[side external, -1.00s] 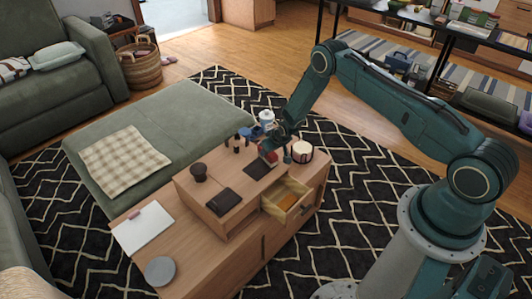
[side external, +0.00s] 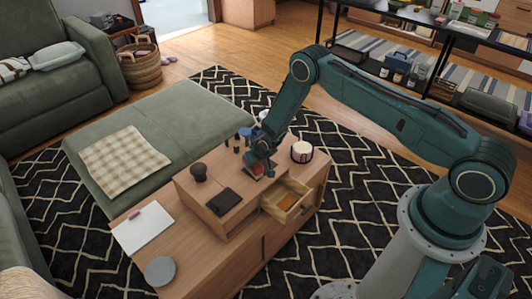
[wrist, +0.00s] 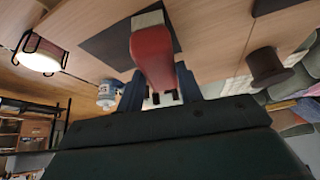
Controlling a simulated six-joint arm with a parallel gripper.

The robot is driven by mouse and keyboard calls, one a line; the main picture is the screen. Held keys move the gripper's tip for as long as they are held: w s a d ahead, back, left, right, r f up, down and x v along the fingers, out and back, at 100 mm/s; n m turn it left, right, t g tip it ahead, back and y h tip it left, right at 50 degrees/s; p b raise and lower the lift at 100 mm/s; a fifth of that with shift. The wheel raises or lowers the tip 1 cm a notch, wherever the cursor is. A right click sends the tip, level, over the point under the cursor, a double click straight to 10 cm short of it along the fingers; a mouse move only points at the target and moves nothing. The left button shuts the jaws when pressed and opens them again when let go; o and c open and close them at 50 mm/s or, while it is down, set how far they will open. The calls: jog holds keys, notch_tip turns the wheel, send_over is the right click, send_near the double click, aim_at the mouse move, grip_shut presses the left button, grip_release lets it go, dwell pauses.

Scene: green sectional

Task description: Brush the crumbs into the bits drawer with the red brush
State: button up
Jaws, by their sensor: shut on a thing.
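My gripper (wrist: 158,92) is shut on the red brush (wrist: 152,55), with one finger on each side of its handle in the wrist view. The brush's pale bristles point onto or just over a dark mat (wrist: 105,43); I cannot tell if they touch. In the side view my gripper (side external: 262,167) is low over the raised top of the wooden table, hiding most of the mat. The bits drawer (side external: 287,202) is pulled open at the front, to the right of and below my gripper. No crumbs can be made out in either view.
A white lantern-like candle (side external: 302,152) stands right of my gripper. A dark brown cup-like object (side external: 199,172) and a dark wallet-like object (side external: 222,201) are to the left. A white pad (side external: 142,229) and grey disc (side external: 160,270) lie lower left.

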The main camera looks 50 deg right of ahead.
jog(key=shift+a, duration=0.9)
jog(key=shift+a+r, duration=0.15)
jog(key=shift+r, duration=0.5)
jog(key=shift+a+r, duration=0.15)
jog(key=shift+r, duration=3.3)
